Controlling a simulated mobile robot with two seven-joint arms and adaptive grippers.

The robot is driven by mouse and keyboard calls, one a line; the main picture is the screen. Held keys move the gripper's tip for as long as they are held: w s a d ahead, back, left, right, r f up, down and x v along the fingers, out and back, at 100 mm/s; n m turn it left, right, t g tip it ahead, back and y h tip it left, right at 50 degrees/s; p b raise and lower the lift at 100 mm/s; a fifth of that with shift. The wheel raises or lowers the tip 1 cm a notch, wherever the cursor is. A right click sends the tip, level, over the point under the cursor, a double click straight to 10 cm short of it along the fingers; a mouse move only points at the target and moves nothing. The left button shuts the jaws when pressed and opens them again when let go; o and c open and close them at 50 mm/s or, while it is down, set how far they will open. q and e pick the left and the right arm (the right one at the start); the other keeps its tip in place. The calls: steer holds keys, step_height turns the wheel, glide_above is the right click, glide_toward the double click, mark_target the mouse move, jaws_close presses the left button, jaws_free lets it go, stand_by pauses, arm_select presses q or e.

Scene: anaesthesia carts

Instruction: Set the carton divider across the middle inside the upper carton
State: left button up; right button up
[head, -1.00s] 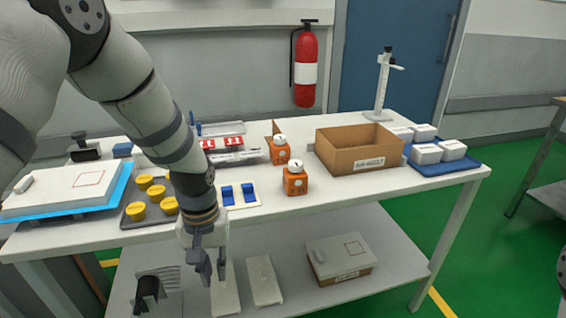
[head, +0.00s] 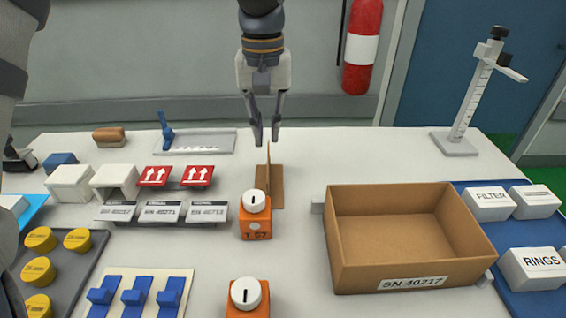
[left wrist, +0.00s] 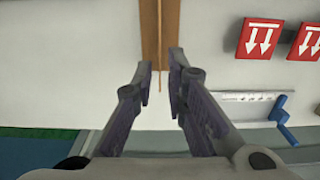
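The carton divider (head: 267,170) is a thin brown panel standing upright on a flat brown base, behind an orange block with a white knob. The upper carton (head: 411,279) is an open, empty brown box labelled SN 40217, to the right on the table. My left gripper (head: 265,138) points down just above the divider's top edge, fingers apart. In the left wrist view its fingers (left wrist: 163,77) lie either side of the divider's thin edge (left wrist: 160,40), with gaps visible.
Two orange blocks with white knobs (head: 256,216) stand between the divider and the front. Red arrow blocks (head: 196,176) and labelled plates are left. A blue tray (head: 515,232) with white boxes is right of the carton, a measuring stand (head: 470,105) behind. Table behind the carton is clear.

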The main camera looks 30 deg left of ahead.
mark_target(268, 172)
arm_select(q)
steer(key=f, duration=0.6)
steer(key=s+f, duration=0.1)
steer(key=f, duration=0.2)
steer(key=shift+d+f, duration=0.3)
steer(key=shift+f+b, duration=0.3)
steer(key=shift+f, duration=0.1)
jaws_close()
arm_select(e)
steer(key=shift+s+f, duration=0.45)
steer(key=shift+s, duration=0.25)
